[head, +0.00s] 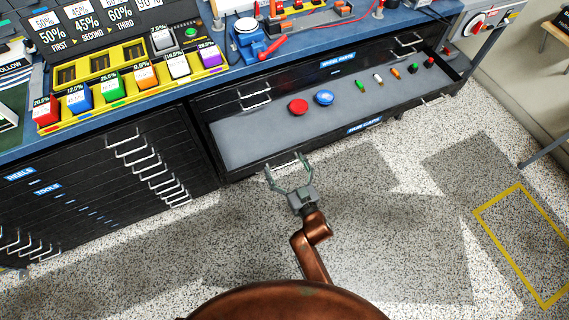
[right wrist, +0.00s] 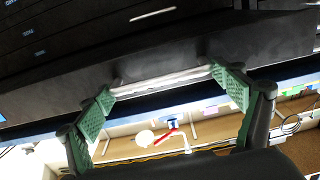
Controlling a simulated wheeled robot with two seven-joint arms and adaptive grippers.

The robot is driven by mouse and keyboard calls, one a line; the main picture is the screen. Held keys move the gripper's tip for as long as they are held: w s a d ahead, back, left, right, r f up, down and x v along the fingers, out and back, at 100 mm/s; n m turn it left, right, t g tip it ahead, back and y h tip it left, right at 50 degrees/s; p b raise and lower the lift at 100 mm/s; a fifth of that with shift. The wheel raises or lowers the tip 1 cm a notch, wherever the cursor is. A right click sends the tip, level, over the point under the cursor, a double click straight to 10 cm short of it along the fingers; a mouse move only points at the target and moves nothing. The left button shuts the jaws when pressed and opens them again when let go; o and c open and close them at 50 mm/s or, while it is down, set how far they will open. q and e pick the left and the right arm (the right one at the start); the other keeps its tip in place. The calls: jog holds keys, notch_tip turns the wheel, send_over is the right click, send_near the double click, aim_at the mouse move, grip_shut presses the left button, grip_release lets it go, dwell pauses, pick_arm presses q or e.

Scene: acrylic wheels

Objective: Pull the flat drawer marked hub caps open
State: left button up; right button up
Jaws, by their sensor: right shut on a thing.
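The flat drawer marked hub caps (head: 235,135) stands open below the blue bench top, with its label (head: 365,125) on the front edge. Its grey floor shows a red cap (head: 298,106), a blue cap (head: 324,97) and several small coloured pieces toward the right. My right gripper (head: 288,174) is at the drawer's left front handle. In the right wrist view the silver handle bar (right wrist: 162,82) lies between the green fingertip pads, and the gripper is shut on it. My left gripper is not in view.
A drawer labelled wheel parts (head: 338,61) is shut above the open one. A cabinet with several handles (head: 150,170) stands at the left. Coloured blocks in a yellow rack (head: 78,121) sit on the bench. The speckled floor (head: 400,225) in front is clear.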

jog(key=o, duration=1.5)
jog(key=shift+o, duration=0.2)
jog(key=v, duration=1.2)
